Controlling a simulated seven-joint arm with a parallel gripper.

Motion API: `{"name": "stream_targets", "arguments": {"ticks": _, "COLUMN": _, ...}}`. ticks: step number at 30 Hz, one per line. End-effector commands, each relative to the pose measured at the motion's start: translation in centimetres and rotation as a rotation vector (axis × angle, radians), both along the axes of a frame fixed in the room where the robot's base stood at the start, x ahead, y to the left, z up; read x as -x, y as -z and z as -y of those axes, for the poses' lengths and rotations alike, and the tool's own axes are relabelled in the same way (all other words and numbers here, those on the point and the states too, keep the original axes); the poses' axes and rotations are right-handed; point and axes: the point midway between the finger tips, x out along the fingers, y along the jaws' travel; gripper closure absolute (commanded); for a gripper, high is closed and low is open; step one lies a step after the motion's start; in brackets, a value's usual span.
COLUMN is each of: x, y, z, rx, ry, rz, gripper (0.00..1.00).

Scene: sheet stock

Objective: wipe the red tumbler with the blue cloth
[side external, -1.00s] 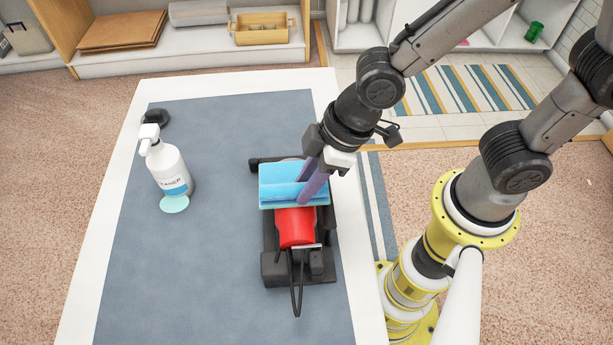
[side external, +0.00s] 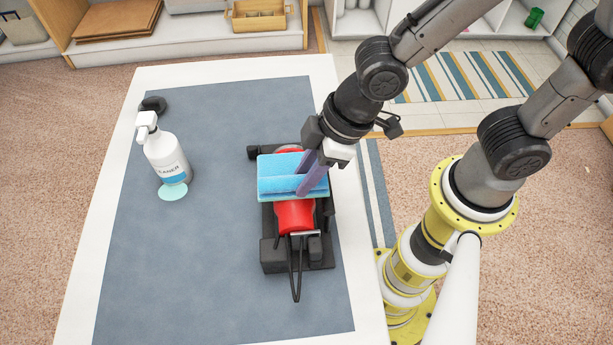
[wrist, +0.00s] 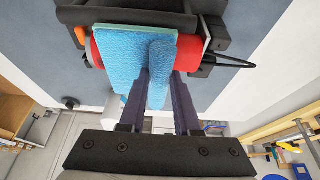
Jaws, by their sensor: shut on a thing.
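The red tumbler (side external: 296,217) lies on its side in a black holder (side external: 270,258). Its red shows at both sides of the cloth, and its middle is hidden. The blue cloth (side external: 277,176) is folded and lies across the top of the tumbler, seemingly touching it. My gripper (side external: 304,182) is shut on the cloth, its purple fingers reaching down from the right. In the wrist view the cloth (wrist: 125,58) rises between the two fingers (wrist: 161,82), with the red tumbler (wrist: 190,56) behind it.
A white pump bottle (side external: 164,156) stands at the left on the blue-grey mat (side external: 190,260), with a small black object (side external: 153,104) behind it. A dark loop (side external: 296,275) sticks out at the holder's near end. The mat's middle and near left are clear.

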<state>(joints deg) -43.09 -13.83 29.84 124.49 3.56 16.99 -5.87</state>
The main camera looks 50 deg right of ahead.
Motion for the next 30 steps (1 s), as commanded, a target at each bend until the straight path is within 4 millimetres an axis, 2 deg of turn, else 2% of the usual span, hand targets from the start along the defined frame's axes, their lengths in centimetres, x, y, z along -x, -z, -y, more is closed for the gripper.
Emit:
{"name": "stream_targets", "arguments": {"ticks": 15, "x": -2.7, "y": 0.1, "z": 2.8, "rx": 0.001, "ry": 0.001, "rz": -0.002, "gripper": 1.0}}
{"name": "stream_targets", "arguments": {"ticks": 26, "x": -2.8, "y": 0.1, "z": 2.8, "rx": 0.002, "ry": -0.001, "rz": -0.002, "gripper": 1.0}}
{"name": "stream_targets", "arguments": {"ticks": 30, "x": -2.2, "y": 0.1, "z": 2.3, "rx": 0.003, "ry": -0.004, "rz": -0.003, "gripper": 1.0}}
